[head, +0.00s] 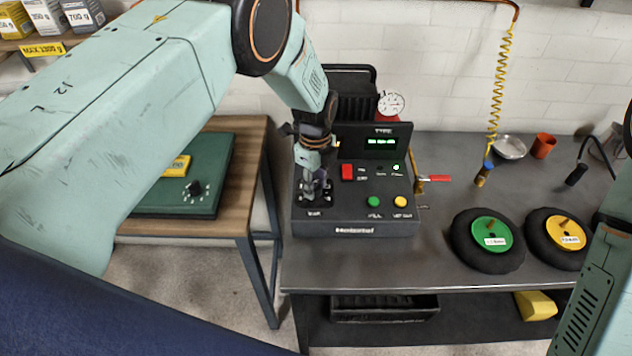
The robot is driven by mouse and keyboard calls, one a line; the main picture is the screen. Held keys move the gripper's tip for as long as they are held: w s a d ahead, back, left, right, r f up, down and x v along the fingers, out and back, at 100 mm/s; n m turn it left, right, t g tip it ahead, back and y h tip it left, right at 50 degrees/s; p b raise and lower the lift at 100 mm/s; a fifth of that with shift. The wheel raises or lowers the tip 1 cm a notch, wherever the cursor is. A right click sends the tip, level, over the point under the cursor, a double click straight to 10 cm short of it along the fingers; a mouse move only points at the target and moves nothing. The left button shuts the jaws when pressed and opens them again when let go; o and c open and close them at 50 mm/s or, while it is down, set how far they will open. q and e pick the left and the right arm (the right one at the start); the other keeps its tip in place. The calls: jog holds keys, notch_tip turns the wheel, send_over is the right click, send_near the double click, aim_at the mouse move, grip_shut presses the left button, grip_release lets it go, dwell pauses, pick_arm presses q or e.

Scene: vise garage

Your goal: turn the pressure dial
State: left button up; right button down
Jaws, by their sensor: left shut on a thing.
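The black control console (355,229) stands on the grey workbench. My left gripper (313,187) points down at the console's left front corner and is shut on the pressure dial there. The fingers hide most of the dial, so I cannot read its setting. A lit green display (382,141) is at the console's back; its digits are too small to read. A red switch (347,172), a green button (373,201) and a yellow button (400,201) lie to the right of the gripper. My right arm shows at the right edge, but its gripper is out of view.
A round white gauge (391,103) stands behind the console, and a red-handled valve (433,179) is at its right. Two black wheels with green (491,234) and yellow (563,231) hubs lie on the right. A wooden table (252,165) stands left.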

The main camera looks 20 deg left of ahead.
pick_arm(q)
jog(key=shift+w+a+r, duration=0.15)
jog(key=shift+w+r, duration=0.05)
jog(key=shift+w, duration=0.05)
jog(key=o, duration=1.1)
jog(key=shift+s+f, duration=0.1)
jog(key=shift+s, duration=0.1)
jog(key=shift+o, duration=0.2)
jog(key=shift+r, duration=0.2)
notch_tip(320, 180, up, 12)
jog(key=shift+f, duration=0.2)
